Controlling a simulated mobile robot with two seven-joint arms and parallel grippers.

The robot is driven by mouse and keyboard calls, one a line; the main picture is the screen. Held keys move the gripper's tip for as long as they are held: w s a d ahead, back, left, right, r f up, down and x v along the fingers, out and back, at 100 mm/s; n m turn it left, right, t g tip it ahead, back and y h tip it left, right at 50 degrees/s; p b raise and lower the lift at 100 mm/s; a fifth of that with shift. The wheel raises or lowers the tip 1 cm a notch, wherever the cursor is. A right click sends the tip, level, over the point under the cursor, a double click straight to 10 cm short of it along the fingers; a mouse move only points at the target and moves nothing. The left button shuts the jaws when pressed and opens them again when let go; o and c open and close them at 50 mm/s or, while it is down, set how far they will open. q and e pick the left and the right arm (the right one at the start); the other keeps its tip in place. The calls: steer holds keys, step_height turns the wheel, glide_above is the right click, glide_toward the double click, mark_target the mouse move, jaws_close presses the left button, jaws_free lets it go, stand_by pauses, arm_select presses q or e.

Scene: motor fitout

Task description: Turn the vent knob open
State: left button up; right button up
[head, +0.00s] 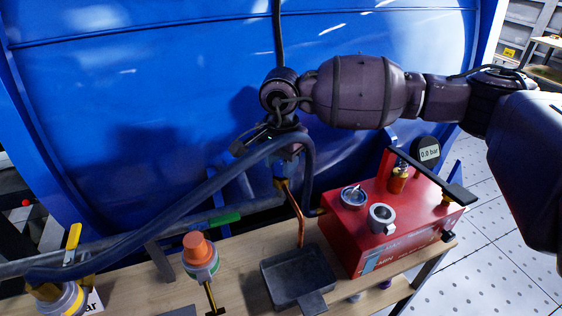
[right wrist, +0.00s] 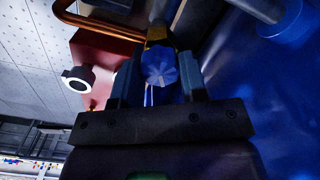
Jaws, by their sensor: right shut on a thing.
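The vent knob (right wrist: 160,70) is a small blue fluted knob. In the right wrist view it sits between the two dark fingers of my right gripper (right wrist: 158,88), which are shut on it. A brass fitting (right wrist: 157,36) shows just beyond the knob. In the head view my right gripper (head: 286,150) points down in front of the blue tank, above the copper tube (head: 295,215). A thick dark blue hose and the wrist hide most of the fingers and the knob there. The knob's turn angle cannot be read. My left gripper is not in view.
A red pump box (head: 400,222) with a black lever and a gauge (head: 429,153) reading 0.0 bar stands on the wooden bench (head: 240,275). A grey tray (head: 268,290), an orange-capped valve (head: 198,247) and a yellow handle (head: 72,238) are nearby. The blue tank (head: 160,90) rises close behind.

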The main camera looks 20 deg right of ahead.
mark_target(281, 165)
steer(key=o, duration=0.9)
steer(key=shift+r, duration=0.1)
step_height(281, 165, up, 11)
steer(key=shift+f+p, duration=0.1)
steer(key=shift+p, duration=0.2)
steer(key=shift+s, duration=0.1)
